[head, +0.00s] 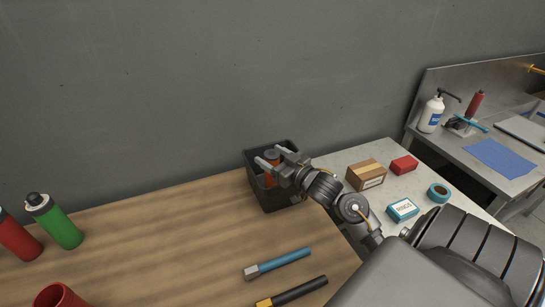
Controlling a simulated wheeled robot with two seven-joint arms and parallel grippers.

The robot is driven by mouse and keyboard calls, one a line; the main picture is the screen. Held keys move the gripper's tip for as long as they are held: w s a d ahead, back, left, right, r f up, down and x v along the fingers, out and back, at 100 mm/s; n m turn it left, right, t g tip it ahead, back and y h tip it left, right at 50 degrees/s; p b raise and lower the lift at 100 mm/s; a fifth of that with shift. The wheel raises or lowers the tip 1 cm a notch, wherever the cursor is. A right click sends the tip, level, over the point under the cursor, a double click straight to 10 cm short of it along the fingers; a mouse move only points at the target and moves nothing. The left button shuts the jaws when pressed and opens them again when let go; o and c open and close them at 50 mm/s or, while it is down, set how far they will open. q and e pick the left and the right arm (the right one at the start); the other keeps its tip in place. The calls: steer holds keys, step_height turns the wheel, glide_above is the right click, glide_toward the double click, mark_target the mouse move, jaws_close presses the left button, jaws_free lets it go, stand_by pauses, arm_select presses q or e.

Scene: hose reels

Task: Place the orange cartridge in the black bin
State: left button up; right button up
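The black bin (283,199) stands at the back right end of the wooden table, against the wall. The orange cartridge (268,180) is upright inside the bin's opening, with a dark cap on top. My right gripper (269,156) is over the bin, its two fingers on either side of the cartridge near its cap. Whether the fingers press on it or stand clear is too small to tell. The cartridge's lower end is hidden by the bin wall. My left gripper is not in view.
On the wooden table are a green can (62,226), a red can (17,238), a red cup (60,297), a blue-handled tool (282,262) and a black-handled tool (297,291).

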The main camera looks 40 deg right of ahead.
steer(key=shift+r, duration=0.25)
steer(key=s+d+b, duration=0.1)
steer(key=s+b, duration=0.1)
steer(key=s, duration=1)
